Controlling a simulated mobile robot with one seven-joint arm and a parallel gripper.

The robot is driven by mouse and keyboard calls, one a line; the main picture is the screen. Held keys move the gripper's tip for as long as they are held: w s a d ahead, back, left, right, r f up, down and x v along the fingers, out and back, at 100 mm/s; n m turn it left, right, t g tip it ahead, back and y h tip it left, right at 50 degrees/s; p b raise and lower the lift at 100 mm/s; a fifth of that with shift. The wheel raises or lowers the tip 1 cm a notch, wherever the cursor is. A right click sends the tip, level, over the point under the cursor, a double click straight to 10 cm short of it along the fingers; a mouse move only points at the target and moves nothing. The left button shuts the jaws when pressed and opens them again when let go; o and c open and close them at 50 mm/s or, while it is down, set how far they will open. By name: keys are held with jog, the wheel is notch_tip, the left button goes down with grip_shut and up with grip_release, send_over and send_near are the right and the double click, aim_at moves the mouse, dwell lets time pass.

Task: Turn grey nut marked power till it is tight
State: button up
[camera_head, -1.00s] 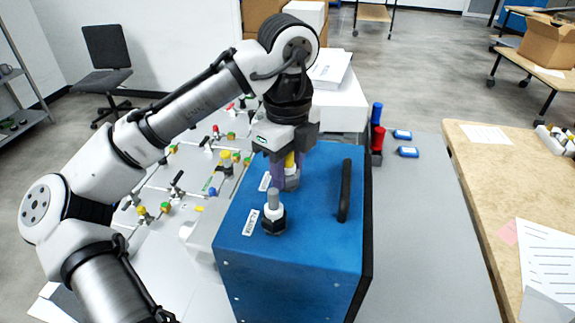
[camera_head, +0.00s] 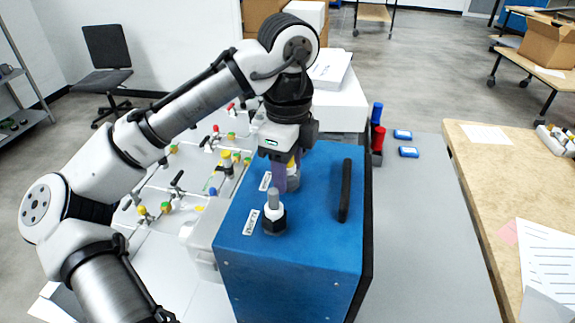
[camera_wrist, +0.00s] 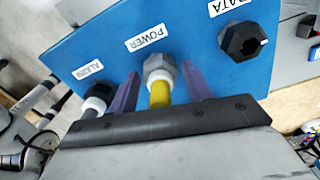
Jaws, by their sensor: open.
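The grey nut marked POWER (camera_wrist: 160,67) sits on the blue box (camera_wrist: 105,40), with a yellow plug (camera_wrist: 160,94) rising from it. In the head view the nut (camera_head: 294,182) is partly hidden behind a purple finger. My gripper (camera_wrist: 161,71) is open, pointing down, with one purple finger on each side of the nut. The wrist view shows gaps around the nut, and I cannot tell whether either finger touches it. In the head view my gripper (camera_head: 284,186) is above the box's far half. The POWER label (camera_wrist: 146,37) is beside the nut.
A black nut with a white collar (camera_wrist: 95,103) is by the ALARM label, close to my gripper. Another black nut (camera_wrist: 243,40) is by the DATA label. A black handle (camera_head: 345,190) stands on the box's right side. A panel with coloured fittings (camera_head: 165,195) lies left.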

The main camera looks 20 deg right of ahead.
jog(key=n, duration=1.5)
jog(key=shift+n, duration=0.4)
jog(key=n, duration=0.4)
